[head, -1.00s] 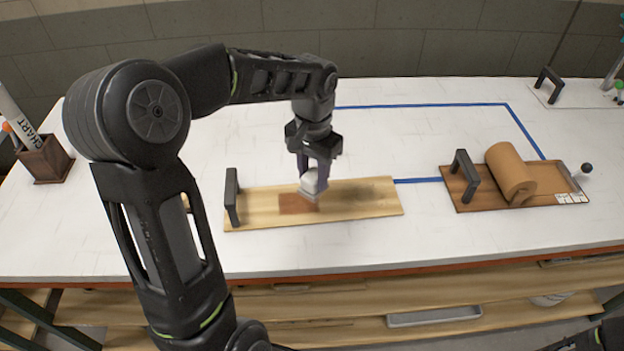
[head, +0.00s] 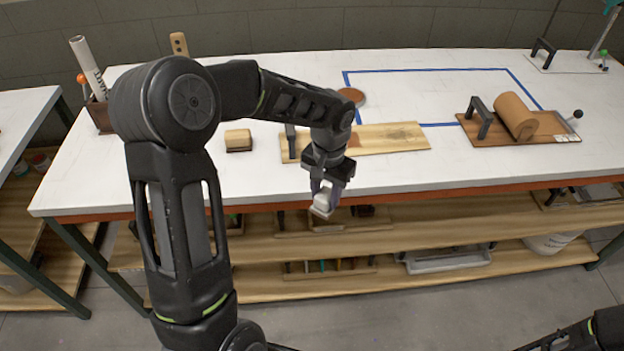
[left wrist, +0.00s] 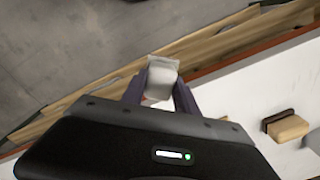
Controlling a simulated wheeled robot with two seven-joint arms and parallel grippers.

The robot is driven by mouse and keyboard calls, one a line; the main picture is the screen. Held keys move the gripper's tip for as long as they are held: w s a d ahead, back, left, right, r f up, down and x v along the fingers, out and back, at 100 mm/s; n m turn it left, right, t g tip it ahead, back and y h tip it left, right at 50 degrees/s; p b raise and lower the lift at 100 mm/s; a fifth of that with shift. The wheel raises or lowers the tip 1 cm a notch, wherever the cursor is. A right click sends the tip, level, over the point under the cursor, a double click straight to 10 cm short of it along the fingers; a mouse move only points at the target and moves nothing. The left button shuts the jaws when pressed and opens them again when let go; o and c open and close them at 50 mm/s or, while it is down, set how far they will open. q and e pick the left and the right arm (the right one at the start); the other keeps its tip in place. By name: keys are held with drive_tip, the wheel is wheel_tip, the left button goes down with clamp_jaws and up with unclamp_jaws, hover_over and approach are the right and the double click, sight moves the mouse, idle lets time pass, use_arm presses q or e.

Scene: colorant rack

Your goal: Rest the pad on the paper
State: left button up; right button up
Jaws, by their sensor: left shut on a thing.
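My left gripper (head: 324,190) is shut on a small whitish pad (head: 323,204). It holds the pad in the air in front of the table's front edge, with the shelves behind it. In the left wrist view the pad (left wrist: 161,72) sits between the two fingers. A brown roll (head: 516,115) that looks like paper lies on a dark wooden board (head: 497,138) at the right of the table, well away from the pad. I cannot make out any other paper. My right gripper does not show; only dark arm parts appear at the bottom right.
A pale wooden board (head: 395,140) with a black handle and reddish patch lies behind the gripper. A tan block (head: 238,139) stands left of it. A brown disc (head: 352,96) lies near the blue tape outline (head: 430,70). Shelves (head: 400,242) run below the table.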

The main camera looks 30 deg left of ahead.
use_arm(q)
drive_tip(key=d+f, duration=0.8)
drive_tip(key=f, duration=0.2)
drive_tip(key=shift+w+d+f, duration=0.15)
drive_tip(key=shift+w+f, duration=0.1)
